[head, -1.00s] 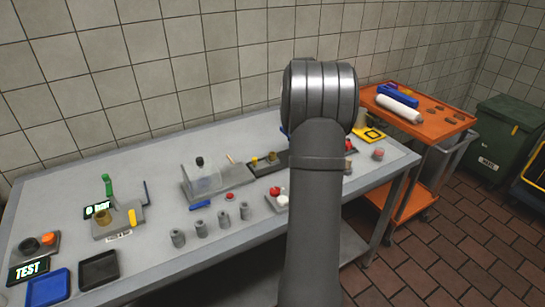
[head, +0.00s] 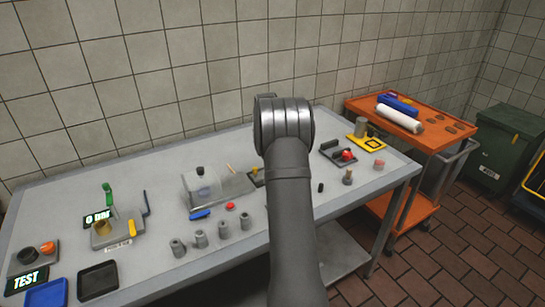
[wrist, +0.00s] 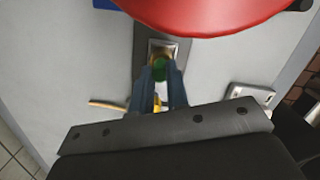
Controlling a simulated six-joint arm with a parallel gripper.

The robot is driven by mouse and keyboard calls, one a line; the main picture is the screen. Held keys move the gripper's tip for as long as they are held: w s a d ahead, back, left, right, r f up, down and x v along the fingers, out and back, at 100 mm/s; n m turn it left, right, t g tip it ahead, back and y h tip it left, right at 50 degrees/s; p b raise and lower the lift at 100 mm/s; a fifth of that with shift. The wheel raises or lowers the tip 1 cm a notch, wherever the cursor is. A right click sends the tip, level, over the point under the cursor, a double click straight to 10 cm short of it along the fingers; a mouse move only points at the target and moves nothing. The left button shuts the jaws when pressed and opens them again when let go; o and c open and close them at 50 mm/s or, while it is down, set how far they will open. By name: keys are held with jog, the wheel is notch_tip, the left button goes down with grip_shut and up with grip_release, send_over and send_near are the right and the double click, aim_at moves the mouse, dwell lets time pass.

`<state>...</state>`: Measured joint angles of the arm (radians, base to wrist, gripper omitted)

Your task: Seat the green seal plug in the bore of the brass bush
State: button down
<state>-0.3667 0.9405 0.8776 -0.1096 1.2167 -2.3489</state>
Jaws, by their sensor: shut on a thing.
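In the wrist view my gripper (wrist: 160,78) is shut on a small green piece, the seal plug (wrist: 159,69). The plug sits between the two fingertips. Just past it is a brass-coloured square-looking piece with a hollow (wrist: 164,48), on a dark strip. I cannot tell whether the plug touches it or is above it. In the head view my arm hides the gripper and the plug. A brass bush-like ring (head: 101,228) stands in a grey fixture at the left of the table. I cannot tell which brass piece is the bush.
A large red round thing (wrist: 205,10) fills the top of the wrist view. The front table strip is largely clear.

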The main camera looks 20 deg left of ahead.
jog(key=shift+f, duration=0.65)
jog(key=shift+f, duration=0.1)
jog(key=c, duration=1.4)
grip_release()
notch_tip(320, 180, up, 12)
jog(key=s, duration=0.1)
jog(key=shift+s+a, duration=0.35)
